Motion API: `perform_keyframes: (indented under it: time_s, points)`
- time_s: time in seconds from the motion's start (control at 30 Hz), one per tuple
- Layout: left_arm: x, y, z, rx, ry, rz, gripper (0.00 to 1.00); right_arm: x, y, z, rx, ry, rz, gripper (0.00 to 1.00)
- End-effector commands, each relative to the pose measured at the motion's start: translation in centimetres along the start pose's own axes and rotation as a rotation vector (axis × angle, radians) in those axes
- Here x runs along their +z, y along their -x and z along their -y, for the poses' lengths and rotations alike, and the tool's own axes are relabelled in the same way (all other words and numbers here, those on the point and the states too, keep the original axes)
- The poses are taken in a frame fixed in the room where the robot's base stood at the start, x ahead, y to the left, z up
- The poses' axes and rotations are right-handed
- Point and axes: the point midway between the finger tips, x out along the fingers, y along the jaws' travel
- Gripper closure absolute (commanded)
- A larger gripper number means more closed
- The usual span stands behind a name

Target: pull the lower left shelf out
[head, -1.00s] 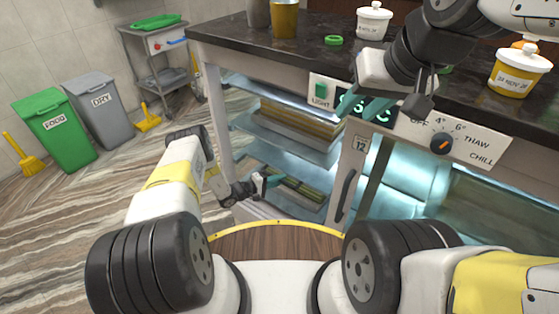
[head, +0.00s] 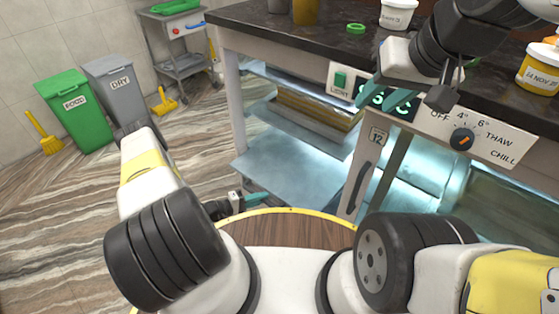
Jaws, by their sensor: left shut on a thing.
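The cabinet under the counter stands open on its left side. An upper shelf (head: 300,124) carries a brownish stack. Below it a broad, bare, pale blue shelf surface (head: 285,165) reaches toward me. My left gripper (head: 258,200), with teal fingers, is low at the near edge of this lower part, shut on what looks like the front of the lower left shelf. The exact grip is small and partly hidden by my round base. My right gripper (head: 387,97) hangs empty in front of the control panel, its teal fingers apart.
A dark countertop (head: 320,42) holds a green ring (head: 356,28), tubs and a yellow cup. The cabinet's post with a dark handle (head: 360,188) is just right of the shelves.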

Motion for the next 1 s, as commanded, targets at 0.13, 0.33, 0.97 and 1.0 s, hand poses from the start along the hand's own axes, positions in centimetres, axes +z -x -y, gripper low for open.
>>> perform_keyframes:
  time_s: [0.13,0.33,0.97,1.0]
  points:
    - [2.0,5.3,1.2,-0.002,0.006,-0.007,1.00,0.0,0.0,0.0,0.000,0.000,0.000,0.62]
    - [4.6,11.3,2.6,-0.003,0.004,-0.006,1.00,0.0,0.0,0.0,0.000,0.000,0.000,0.62]
    - [8.5,20.6,4.6,-0.003,0.000,0.000,1.00,0.0,0.0,0.0,0.000,0.000,0.000,0.62]
    - [8.5,20.7,4.7,-0.003,0.000,0.000,1.00,0.0,0.0,0.0,0.000,0.000,0.000,0.62]
